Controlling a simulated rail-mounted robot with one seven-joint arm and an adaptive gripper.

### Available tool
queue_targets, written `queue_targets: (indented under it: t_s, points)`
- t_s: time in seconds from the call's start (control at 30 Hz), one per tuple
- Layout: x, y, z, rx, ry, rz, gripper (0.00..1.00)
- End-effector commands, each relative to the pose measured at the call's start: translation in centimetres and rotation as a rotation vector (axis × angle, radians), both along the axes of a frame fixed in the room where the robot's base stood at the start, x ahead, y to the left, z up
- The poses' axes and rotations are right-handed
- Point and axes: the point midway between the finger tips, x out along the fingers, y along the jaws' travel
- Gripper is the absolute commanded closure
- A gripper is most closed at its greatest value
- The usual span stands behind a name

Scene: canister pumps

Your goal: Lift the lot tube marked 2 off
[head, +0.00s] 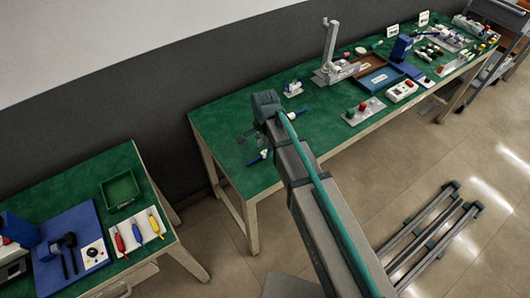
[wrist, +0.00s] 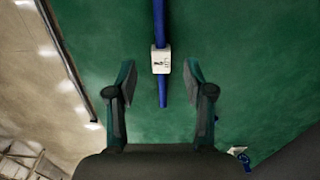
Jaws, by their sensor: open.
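In the wrist view a slim blue tube (wrist: 160,92) with a white block or label (wrist: 161,61) runs up and down the picture. The label has a dark mark that looks like a 2 on its side, but it is small. My gripper (wrist: 160,72) is open, with one finger on each side of the tube and clear gaps on both sides. The tube appears to lie on the green table (wrist: 250,60). In the head view my gripper (head: 248,136) is over the near left end of the table, beside a blue tube (head: 257,157) partly hidden by my arm.
The table's left end is mostly clear.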

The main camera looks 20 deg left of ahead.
Motion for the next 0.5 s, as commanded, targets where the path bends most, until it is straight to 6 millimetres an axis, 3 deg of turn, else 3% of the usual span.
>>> queue_targets:
  t_s: [0.3, 0.5]
  points:
    - [0.0, 0.2, -2.8, -0.001, 0.001, 0.0, 0.48]
    - [0.0, 0.2, -3.1, 0.0, 0.0, 0.0, 0.48]
